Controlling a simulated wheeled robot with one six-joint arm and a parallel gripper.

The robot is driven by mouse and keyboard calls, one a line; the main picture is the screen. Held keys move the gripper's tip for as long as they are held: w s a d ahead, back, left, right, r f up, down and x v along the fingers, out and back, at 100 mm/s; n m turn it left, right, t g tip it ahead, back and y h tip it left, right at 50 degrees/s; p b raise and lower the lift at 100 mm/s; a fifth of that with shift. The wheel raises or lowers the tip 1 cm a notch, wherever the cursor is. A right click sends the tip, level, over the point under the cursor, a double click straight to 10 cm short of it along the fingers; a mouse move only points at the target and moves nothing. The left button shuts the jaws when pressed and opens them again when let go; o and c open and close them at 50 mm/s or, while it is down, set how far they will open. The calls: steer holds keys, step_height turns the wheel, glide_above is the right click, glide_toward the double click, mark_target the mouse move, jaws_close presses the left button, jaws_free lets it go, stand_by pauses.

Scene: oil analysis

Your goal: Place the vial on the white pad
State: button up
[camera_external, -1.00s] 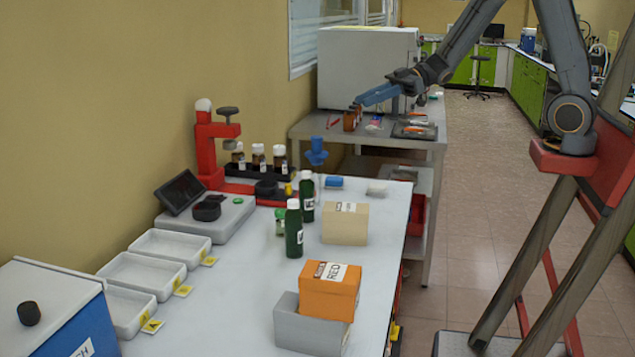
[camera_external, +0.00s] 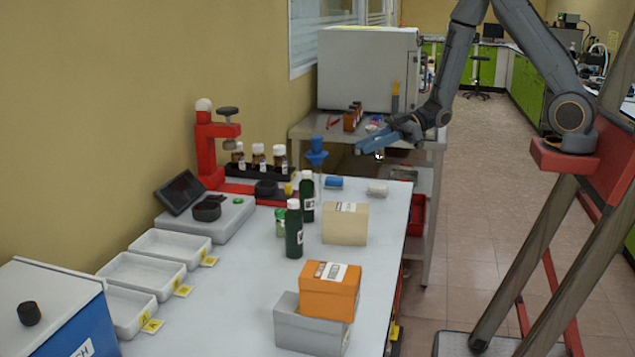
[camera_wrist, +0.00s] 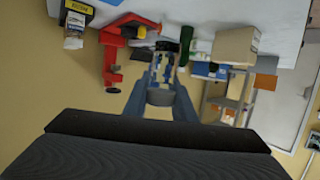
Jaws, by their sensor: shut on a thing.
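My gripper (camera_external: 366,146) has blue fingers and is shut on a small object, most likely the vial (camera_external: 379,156). A small light and dark part of it shows just below the fingers, over the gap between the two benches. In the wrist view, a grey rounded piece sits between the fingers of my gripper (camera_wrist: 160,88); its details are too blurred to tell. A small white pad (camera_external: 377,190) lies near the far right corner of the front table, below and apart from the gripper. A blue piece (camera_external: 333,183) lies left of the pad.
Dark green bottles (camera_external: 294,230), a beige box (camera_external: 345,224) and an orange box (camera_external: 330,290) stand on the front table (camera_external: 225,305). A red stand (camera_external: 208,150) and a row of brown vials (camera_external: 259,157) are at the back left. Brown bottles (camera_external: 350,121) stand on the rear bench.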

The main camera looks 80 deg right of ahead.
steer(key=shift+f+p, duration=0.7)
steer(key=shift+f, duration=3.05)
steer(key=shift+f, duration=0.15)
steer(key=o, duration=1)
